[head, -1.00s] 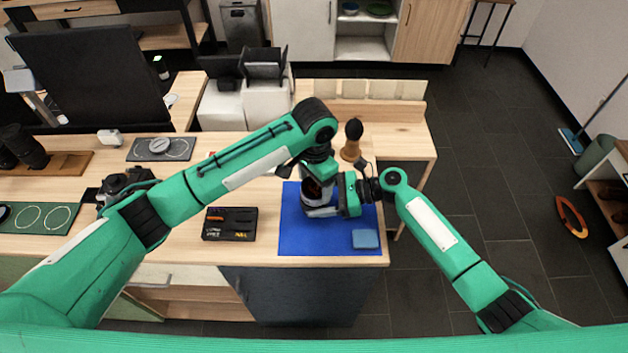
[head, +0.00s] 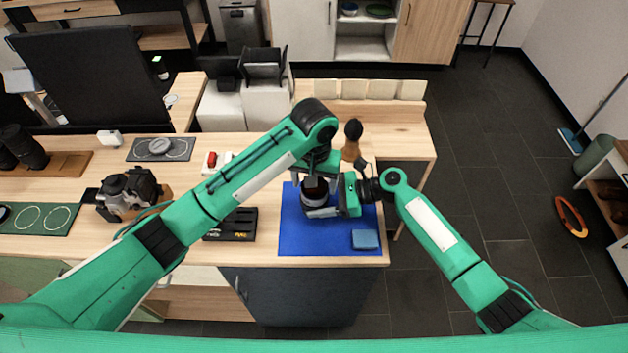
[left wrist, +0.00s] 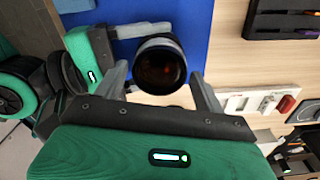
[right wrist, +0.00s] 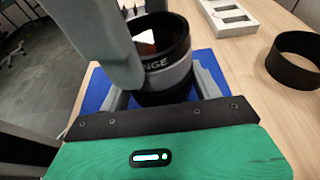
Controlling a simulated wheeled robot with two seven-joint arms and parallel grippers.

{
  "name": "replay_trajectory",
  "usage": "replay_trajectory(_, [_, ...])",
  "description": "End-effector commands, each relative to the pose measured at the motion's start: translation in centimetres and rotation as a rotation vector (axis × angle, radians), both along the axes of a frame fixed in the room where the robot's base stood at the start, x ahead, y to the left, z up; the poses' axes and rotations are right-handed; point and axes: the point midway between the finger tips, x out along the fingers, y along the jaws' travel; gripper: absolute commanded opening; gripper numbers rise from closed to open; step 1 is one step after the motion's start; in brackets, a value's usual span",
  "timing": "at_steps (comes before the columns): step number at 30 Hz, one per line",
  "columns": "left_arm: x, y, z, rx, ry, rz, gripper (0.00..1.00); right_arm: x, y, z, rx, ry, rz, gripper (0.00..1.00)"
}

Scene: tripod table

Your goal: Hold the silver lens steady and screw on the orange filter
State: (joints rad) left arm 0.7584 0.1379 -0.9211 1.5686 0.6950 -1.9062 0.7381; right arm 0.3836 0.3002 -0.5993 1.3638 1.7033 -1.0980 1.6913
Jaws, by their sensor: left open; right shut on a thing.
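The silver lens (right wrist: 165,82) stands upright over the blue mat, with a dark barrel and a silver band. A dark ring lettered "NGE" forms its top, with orange-tinted glass inside; this appears to be the orange filter (right wrist: 160,48), seated on the lens. How tightly it sits cannot be told. In the left wrist view the filter (left wrist: 160,68) is a dark, reddish-brown disc. My right gripper (head: 322,210) is shut around the lens from the right. My left gripper (head: 316,180) is above, its fingers open and apart on either side of the filter.
A blue cloth block (head: 365,239) lies on the blue mat (head: 340,245) near the front. A black tool case (head: 232,226) is left of the mat, and a camera (head: 128,192) stands farther left. A black ring (right wrist: 293,60) and a white slotted tray (right wrist: 228,17) lie beyond the mat.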

Motion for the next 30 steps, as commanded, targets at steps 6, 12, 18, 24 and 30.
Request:
replay_trajectory(6, [-0.05,-0.07,-0.04,-0.003,0.001,0.151,0.71,-0.12,-0.08,-0.31,-0.004,0.003,0.001,0.52])
replay_trajectory(12, [-0.12,-0.14,-0.07,-0.005,0.001,0.340,0.71,-0.13,-0.08,-0.34,-0.005,0.003,0.001,0.52])
replay_trajectory(18, [-0.10,-0.12,-0.08,-0.004,0.000,0.484,0.71,-0.15,-0.08,-0.37,-0.005,0.004,0.001,0.52])
replay_trajectory(24, [-0.06,-0.13,-0.05,-0.005,-0.002,0.650,0.71,-0.16,-0.09,-0.39,-0.005,0.004,0.001,0.52])
replay_trajectory(30, [-0.03,-0.07,-0.05,-0.004,-0.003,0.656,0.69,-0.17,-0.09,-0.41,-0.006,0.005,0.002,0.52])
